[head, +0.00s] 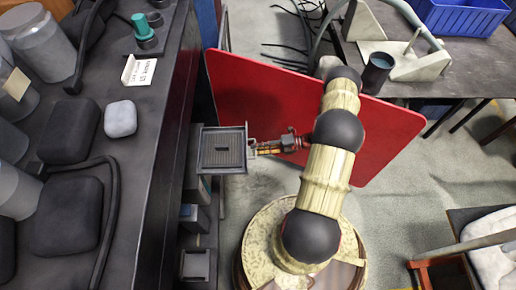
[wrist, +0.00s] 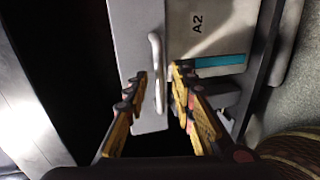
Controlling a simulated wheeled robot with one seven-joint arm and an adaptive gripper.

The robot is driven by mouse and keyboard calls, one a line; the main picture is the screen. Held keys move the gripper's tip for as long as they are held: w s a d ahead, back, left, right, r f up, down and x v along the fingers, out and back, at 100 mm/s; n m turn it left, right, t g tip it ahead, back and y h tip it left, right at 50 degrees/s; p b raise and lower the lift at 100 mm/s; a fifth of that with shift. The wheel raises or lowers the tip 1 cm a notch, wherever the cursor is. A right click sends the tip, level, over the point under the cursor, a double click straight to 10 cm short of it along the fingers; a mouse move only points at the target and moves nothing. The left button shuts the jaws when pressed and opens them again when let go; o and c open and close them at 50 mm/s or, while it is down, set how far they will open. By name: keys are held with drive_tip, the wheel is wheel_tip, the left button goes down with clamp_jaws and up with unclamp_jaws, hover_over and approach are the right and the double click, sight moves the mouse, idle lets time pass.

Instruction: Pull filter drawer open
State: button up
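The filter drawer (head: 222,151), a grey box with a ridged top, sticks out from the side of the dark bench in the head view. In the wrist view its pale front (wrist: 135,30) carries a silver bar handle (wrist: 156,65). My gripper (head: 258,148) is at the drawer's handle side. In the wrist view the yellow and black fingers of my gripper (wrist: 158,82) are apart, one on each side of the handle, with gaps showing. I cannot tell whether either finger touches it.
A box marked A2 (wrist: 215,30) with a teal strip sits beside the drawer. A red panel (head: 290,110) stands close behind my arm. The dark bench (head: 150,190) holds jars and black pads. Another grey unit (head: 195,265) lies lower down.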

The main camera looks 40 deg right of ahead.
drive_tip(key=v, duration=0.7)
drive_tip(key=shift+d, duration=0.25)
drive_tip(key=shift+s, duration=0.15)
idle(0.4)
